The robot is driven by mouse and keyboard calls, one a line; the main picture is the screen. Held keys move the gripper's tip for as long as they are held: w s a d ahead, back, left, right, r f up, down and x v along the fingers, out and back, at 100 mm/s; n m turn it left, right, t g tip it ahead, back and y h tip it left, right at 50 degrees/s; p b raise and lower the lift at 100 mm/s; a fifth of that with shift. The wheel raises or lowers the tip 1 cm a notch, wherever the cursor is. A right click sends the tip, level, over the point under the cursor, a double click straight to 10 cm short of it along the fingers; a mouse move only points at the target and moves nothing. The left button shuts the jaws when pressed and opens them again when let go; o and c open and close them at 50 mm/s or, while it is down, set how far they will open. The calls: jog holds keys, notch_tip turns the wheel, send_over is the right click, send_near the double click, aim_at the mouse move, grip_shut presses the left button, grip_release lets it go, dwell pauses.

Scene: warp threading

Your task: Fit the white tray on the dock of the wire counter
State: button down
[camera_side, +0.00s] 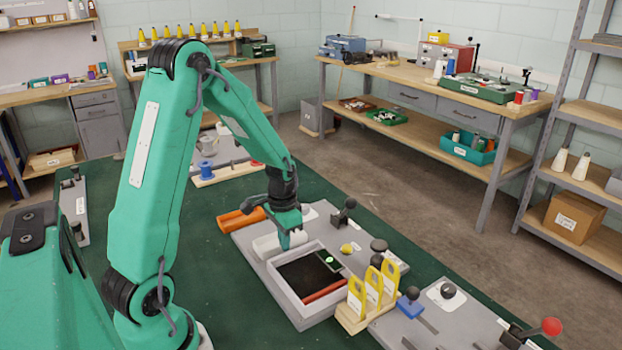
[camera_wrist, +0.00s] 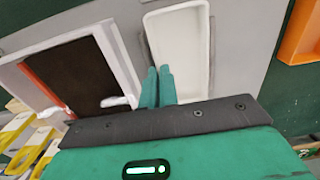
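The white tray (camera_wrist: 181,45) is a shallow, open, empty tray on the grey plate of the machine. In the side view the tray (camera_side: 272,246) is partly hidden behind my gripper. My gripper (camera_wrist: 158,70) is at the tray's long left wall in the wrist view. The fingers are close together, with the wall running between their tips. In the side view my gripper (camera_side: 287,240) points down at the tray's right end. Beside the tray is a pale frame (camera_side: 266,277) with a dark bed and an orange-red bar. I cannot tell for certain which part is the dock.
An orange tray (camera_side: 240,219) lies at the plate's far left. Yellow upright tags (camera_side: 374,284) stand on a wooden block at the frame's right. A black-knobbed lever (camera_side: 344,209) stands behind the tray. A red-knobbed lever (camera_side: 551,326) is at lower right. Green mat is clear in front.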

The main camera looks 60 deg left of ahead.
jog(key=c, duration=1.3)
grip_release()
jog(key=shift+r, duration=3.45)
jog(key=shift+d+r, duration=0.1)
